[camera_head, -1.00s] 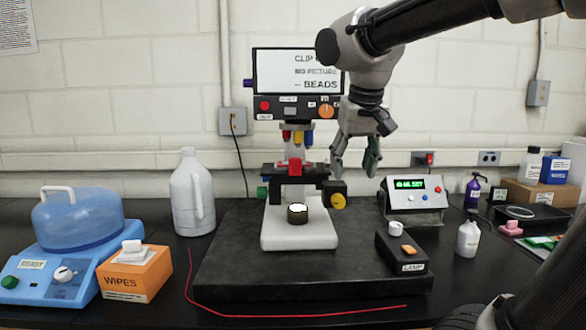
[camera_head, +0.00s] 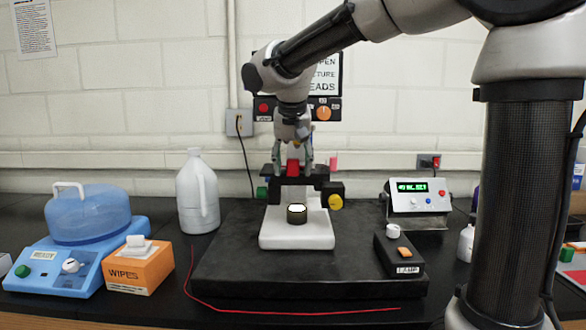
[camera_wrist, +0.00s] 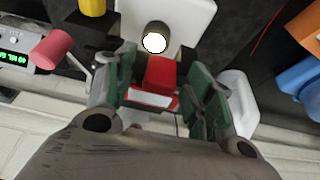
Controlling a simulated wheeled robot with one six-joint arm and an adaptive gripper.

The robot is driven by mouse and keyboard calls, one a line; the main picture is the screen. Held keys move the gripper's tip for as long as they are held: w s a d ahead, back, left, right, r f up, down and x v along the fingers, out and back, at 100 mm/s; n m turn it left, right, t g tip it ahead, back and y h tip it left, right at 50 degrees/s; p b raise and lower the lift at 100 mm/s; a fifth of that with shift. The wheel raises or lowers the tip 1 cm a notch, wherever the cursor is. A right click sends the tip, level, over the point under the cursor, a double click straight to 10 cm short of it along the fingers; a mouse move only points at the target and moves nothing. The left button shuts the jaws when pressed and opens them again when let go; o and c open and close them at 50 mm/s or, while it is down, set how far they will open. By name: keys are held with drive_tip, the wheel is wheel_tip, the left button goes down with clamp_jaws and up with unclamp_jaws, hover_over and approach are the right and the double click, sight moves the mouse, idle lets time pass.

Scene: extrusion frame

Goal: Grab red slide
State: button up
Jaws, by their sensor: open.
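The red slide (camera_wrist: 160,75) lies between the green-padded fingers of my gripper (camera_wrist: 160,98) in the wrist view, with a gap on each side. It has a white label strip at its near end. In the head view the red slide (camera_head: 293,167) shows on the black stage of the microscope, with my gripper (camera_head: 293,160) pointing down over it. The fingers are open, one on each side. My arm hides the microscope's upper part.
The microscope's white base (camera_head: 297,236) carries a lit round lamp (camera_head: 297,213). A yellow knob (camera_head: 335,202) is at the stage's right. A white jug (camera_head: 198,190) stands left. A control box (camera_head: 418,200) and lamp switch box (camera_head: 399,256) stand right.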

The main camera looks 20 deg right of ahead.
drive_tip(key=c, duration=1.1)
drive_tip(key=shift+o, duration=0.2)
